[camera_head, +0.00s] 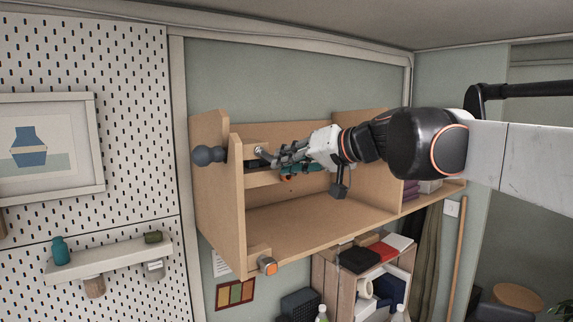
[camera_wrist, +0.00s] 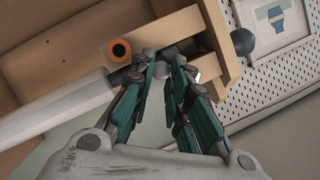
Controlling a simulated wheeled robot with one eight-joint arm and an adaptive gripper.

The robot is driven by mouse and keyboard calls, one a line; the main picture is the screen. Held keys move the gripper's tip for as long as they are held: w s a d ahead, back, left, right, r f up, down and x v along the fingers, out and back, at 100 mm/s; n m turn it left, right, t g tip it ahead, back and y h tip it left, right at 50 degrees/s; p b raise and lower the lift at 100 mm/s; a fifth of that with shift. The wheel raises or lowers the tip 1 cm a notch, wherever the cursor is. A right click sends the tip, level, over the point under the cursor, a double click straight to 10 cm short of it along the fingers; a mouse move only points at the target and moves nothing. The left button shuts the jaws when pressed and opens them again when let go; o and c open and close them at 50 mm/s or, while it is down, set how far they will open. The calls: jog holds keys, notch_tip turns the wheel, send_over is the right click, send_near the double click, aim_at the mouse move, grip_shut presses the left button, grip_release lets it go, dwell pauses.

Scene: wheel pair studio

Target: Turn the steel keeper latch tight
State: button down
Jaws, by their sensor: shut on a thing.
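The steel keeper latch (camera_wrist: 161,70) is a small grey metal piece at the wooden shelf's left end, mostly covered by my fingers. My gripper (camera_wrist: 166,64) has teal-and-dark fingers, with their tips on either side of it, shut on it. In the head view my gripper (camera_head: 262,155) reaches left into the shelf's upper bay, its tips near the left side panel. A small pale metal end (camera_head: 258,150) shows at the tips there. The latch's exact angle is hidden.
A dark ball knob (camera_head: 205,156) sticks out of the wooden shelf's (camera_head: 310,222) left side. An orange-ended fitting (camera_head: 267,265) sits at its lower front corner. In the wrist view, an orange ring (camera_wrist: 119,50) and a white cylinder (camera_wrist: 65,108) lie close left of my fingers.

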jog(key=m+b, duration=0.1)
jog(key=f+m+y+b, duration=0.1)
jog(key=f+m+y, duration=0.1)
jog(key=shift+s+a+b, duration=0.25)
jog(key=shift+a+b, duration=0.15)
jog(key=shift+s+a+f+m+y+b, duration=0.2)
jog(key=shift+a+m+y+b, duration=0.15)
jog(key=shift+m+b, duration=0.4)
jog(key=shift+s+a+f+m+y+b, duration=0.15)
jog(key=shift+s+a+m+y+b, duration=0.2)
jog(key=shift+m, duration=0.7)
jog(key=shift+w+d, duration=0.1)
jog(key=c, duration=1.5)
grip_release()
jog(key=shift+c, duration=0.2)
jog(key=v, duration=0.7)
jog(key=shift+d, duration=0.2)
